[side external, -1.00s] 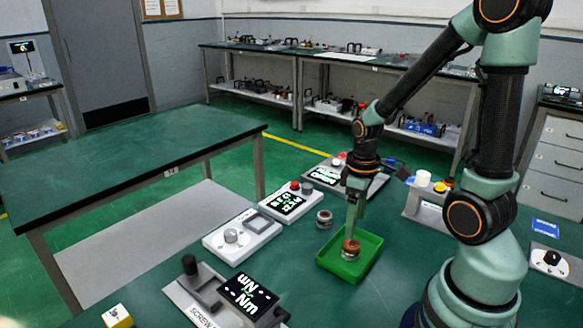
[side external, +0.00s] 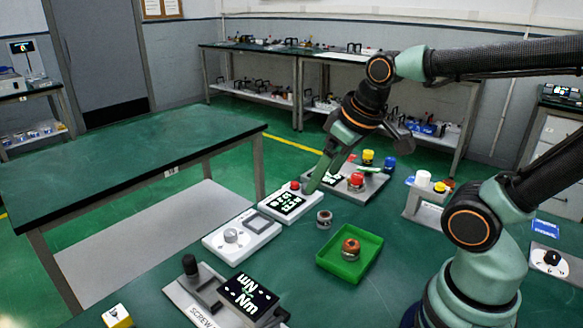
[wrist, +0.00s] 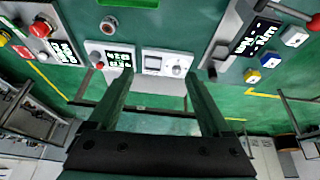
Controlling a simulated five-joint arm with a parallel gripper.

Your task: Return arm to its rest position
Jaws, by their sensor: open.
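My gripper (side external: 310,188) is raised and tilted in the side external view, up and behind the green tray (side external: 340,270). It is apart from the tray. In the wrist view its two fingers (wrist: 157,80) are spread apart with nothing between them. A copper-and-grey round part (side external: 351,249) sits in the green tray. A similar round part (side external: 324,219) stands on the green table just behind the tray; it also shows in the wrist view (wrist: 108,26).
A white box with a red button and display (side external: 291,203) and a white box with a knob (side external: 241,236) stand left of the tray. A grey panel with a red button (side external: 345,187) lies behind. A black-display device (side external: 248,297) is in front. A white stand (side external: 426,204) is right.

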